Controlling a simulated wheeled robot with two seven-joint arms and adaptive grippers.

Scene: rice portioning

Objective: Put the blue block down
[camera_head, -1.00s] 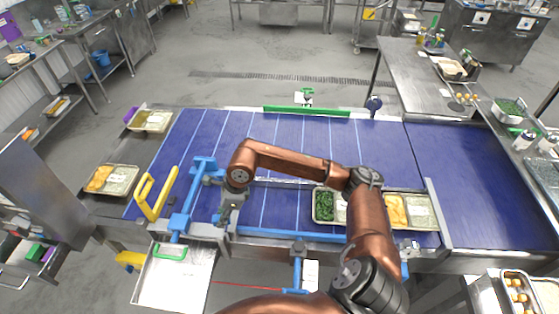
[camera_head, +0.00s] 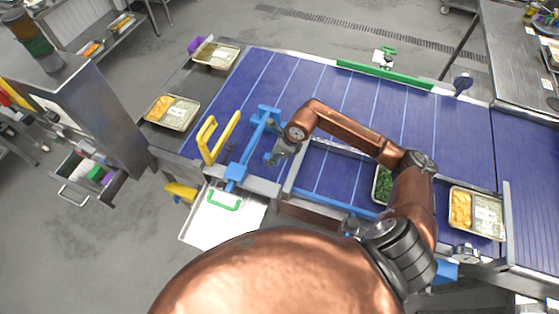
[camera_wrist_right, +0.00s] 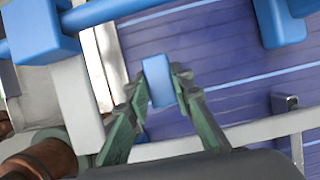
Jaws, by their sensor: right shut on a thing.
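My right gripper (camera_head: 277,158) reaches over the blue conveyor belt (camera_head: 333,178), beside the blue bracket frame (camera_head: 262,128) at the belt's near left. In the right wrist view its green-grey fingers (camera_wrist_right: 158,84) are shut on the small blue block (camera_wrist_right: 158,80), one finger on each side. The block is held upright in that view, with the belt behind it. I cannot tell how far it is above the belt. In the head view the block is hard to make out against the blue bracket. My left gripper is not in view.
Yellow handles (camera_head: 209,140) stand left of the bracket. A white tray with a green handle (camera_head: 222,218) sits in front. Food trays (camera_head: 171,126) stand at the left end, and another tray (camera_head: 476,227) at the right. The belt's middle is mostly clear.

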